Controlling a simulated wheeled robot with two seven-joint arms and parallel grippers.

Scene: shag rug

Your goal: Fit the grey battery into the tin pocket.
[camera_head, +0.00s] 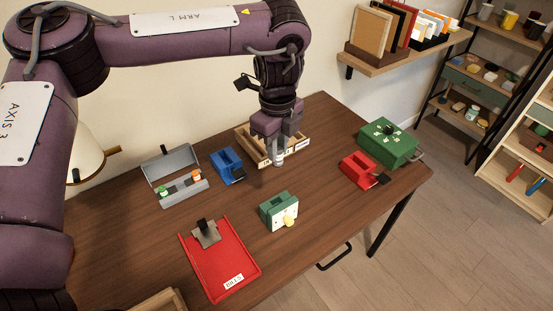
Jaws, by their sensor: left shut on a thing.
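My left gripper (279,153) hangs over the back middle of the table, pointing down. It is shut on the grey battery (279,159), a small pale cylinder mostly hidden by the fingers. The grey tin (172,162) sits at the back left of the table, left of the gripper and apart from it. Along its front is a row with a green-topped piece and an orange-topped piece, with dark spots between them. I cannot tell for sure which spot is the empty pocket. My right gripper is not in view.
A wooden tray (300,145) is behind the gripper. A blue block (227,164), a green box with a yellow knob (276,211), a red clipboard-like tray (216,268), a red block (357,170) and a green case (390,147) stand around. The table (325,205) is clear at front right.

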